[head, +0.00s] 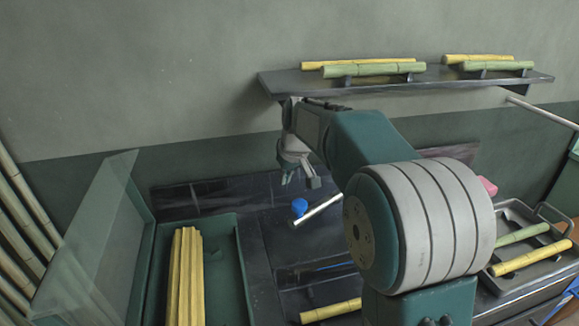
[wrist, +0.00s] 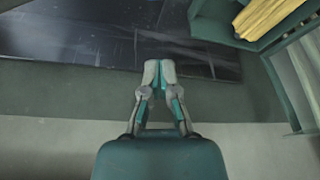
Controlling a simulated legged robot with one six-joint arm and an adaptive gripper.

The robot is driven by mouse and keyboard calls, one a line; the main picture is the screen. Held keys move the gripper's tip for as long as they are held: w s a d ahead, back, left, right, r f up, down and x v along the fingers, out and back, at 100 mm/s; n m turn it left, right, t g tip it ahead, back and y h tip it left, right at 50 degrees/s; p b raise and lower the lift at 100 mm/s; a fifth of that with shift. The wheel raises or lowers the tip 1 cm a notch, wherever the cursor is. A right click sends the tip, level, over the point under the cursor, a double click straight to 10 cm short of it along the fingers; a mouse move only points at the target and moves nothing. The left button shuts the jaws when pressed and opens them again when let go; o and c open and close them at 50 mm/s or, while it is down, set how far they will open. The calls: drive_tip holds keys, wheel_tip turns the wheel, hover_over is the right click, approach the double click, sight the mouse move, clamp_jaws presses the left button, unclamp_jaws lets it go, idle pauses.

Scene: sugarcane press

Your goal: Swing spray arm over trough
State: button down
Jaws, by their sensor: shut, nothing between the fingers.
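A pale rod (head: 318,211) that looks like the spray arm slants over the dark worktop, with a blue knob (head: 299,207) near its lower left end. My arm hides its other end. My gripper (head: 300,181) is above and a little behind the knob, apart from it in the picture. In the wrist view my gripper (wrist: 159,66) has its fingertips together with nothing between them. A dark recess that may be the trough (head: 318,277) lies below the rod, partly hidden by my arm. The rod and knob do not show in the wrist view.
A green bin (head: 222,250) with yellow cane pieces (head: 185,275) stands left, beside a clear panel (head: 90,245). A wall shelf (head: 300,85) holds several canes. A tray (head: 515,210) with canes is at right. A yellow cane (head: 330,311) lies in front.

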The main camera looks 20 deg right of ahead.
drive_tip(key=shift+s+d+f, duration=0.3)
drive_tip(key=shift+s+f, duration=0.45)
drive_tip(key=shift+s+d+f, duration=0.25)
drive_tip(key=shift+s+f, duration=0.45)
drive_tip(key=shift+s, duration=0.15)
